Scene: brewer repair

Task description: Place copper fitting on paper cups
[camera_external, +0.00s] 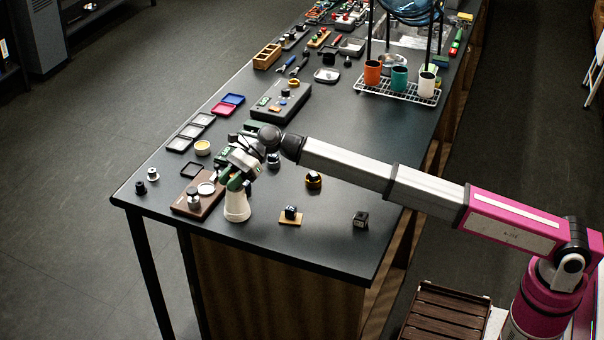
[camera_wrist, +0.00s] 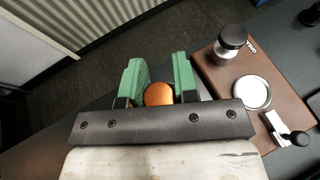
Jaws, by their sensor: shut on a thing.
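The white stack of paper cups (camera_external: 237,208) stands upside down near the front edge of the counter. My gripper (camera_external: 240,182) is right over its narrow top. In the wrist view, the green fingers of my gripper (camera_wrist: 158,88) are shut on the copper fitting (camera_wrist: 158,95), a round orange-copper piece. I cannot make out the fitting in the external view, and the cups are not clearly seen in the wrist view. I cannot tell whether the fitting touches the cups.
A brown board (camera_external: 187,208) with a metal tamper (camera_wrist: 232,38) and a round white disc (camera_wrist: 252,93) lies just beside the cups. A small wooden block with a dark cube (camera_external: 290,216) is to the right. A black-and-gold piece (camera_external: 313,180) stands further back. Bare counter lies between them.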

